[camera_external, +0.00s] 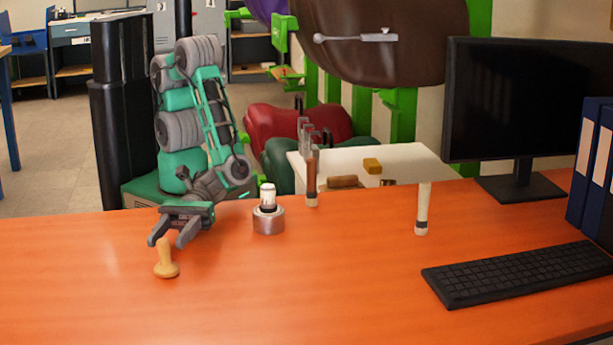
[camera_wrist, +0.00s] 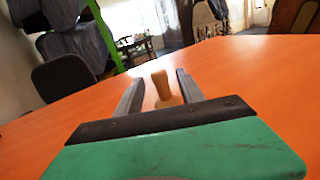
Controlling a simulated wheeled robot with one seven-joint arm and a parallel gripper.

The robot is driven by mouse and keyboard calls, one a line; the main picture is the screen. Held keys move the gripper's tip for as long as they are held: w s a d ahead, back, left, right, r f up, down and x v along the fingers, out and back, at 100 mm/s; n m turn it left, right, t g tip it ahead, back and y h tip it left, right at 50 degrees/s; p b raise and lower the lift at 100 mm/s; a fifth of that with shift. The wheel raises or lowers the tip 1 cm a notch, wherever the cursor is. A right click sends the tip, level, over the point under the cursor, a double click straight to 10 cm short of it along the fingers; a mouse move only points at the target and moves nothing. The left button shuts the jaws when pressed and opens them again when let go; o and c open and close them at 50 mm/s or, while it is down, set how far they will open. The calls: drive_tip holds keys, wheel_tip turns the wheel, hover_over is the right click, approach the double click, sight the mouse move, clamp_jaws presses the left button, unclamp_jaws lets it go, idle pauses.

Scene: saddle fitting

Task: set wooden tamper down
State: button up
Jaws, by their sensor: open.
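The wooden tamper (camera_external: 165,262) stands upright on the orange desk, its wide foot down, at the left of the external view. In the wrist view the tamper (camera_wrist: 162,88) shows ahead, between the finger lines. My gripper (camera_external: 166,243) is open just behind and above the tamper in the external view. In the wrist view its two fingers (camera_wrist: 158,90) are spread with a gap on each side of the tamper. I cannot tell whether either finger touches it. The tamper's base is partly hidden by the gripper body in the wrist view.
A metal cup with a white-topped item (camera_external: 268,220) stands right of my gripper. A brown-handled tool (camera_external: 312,185) and a pale-handled one (camera_external: 422,210) stand further right. A keyboard (camera_external: 520,273) and monitor (camera_external: 520,100) occupy the right. The desk's front middle (camera_external: 300,300) is clear.

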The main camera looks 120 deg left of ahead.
drive_tip(key=v, duration=0.8)
drive_tip(key=shift+w, duration=0.1)
drive_tip(key=shift+o, duration=0.4)
drive_tip(key=shift+s+a, duration=0.3)
drive_tip(key=shift+a, duration=0.15)
